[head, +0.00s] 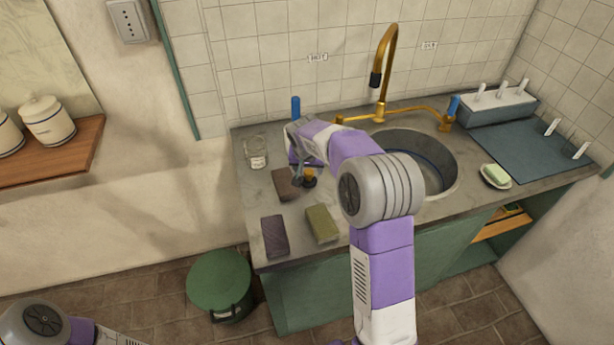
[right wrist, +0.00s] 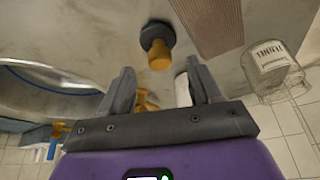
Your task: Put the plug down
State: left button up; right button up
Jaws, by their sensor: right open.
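The plug (head: 309,178), a dark disc with a brass knob, sits on the grey counter (head: 262,190) left of the sink basin (head: 437,165). In the right wrist view the plug (right wrist: 157,42) shows just beyond and between my fingertips, with its knob toward me. My right gripper (head: 299,174) is open beside the plug. In the right wrist view its two fingers (right wrist: 158,74) stand apart with nothing between them, clear of the plug. My left gripper is out of view; only part of the left arm shows at the bottom left.
A brown sponge (head: 284,185) lies close left of the plug, with a dark sponge (head: 274,236) and a green sponge (head: 321,224) nearer the front edge. A glass jar (head: 256,153) stands at back left. A brass tap (head: 384,70) rises behind the basin.

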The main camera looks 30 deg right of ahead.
aim_at(309, 172)
jog(key=b+x, duration=0.1)
jog(key=x, duration=0.4)
jog(key=shift+r, duration=0.1)
jog(key=shift+c, duration=0.3)
grip_shut()
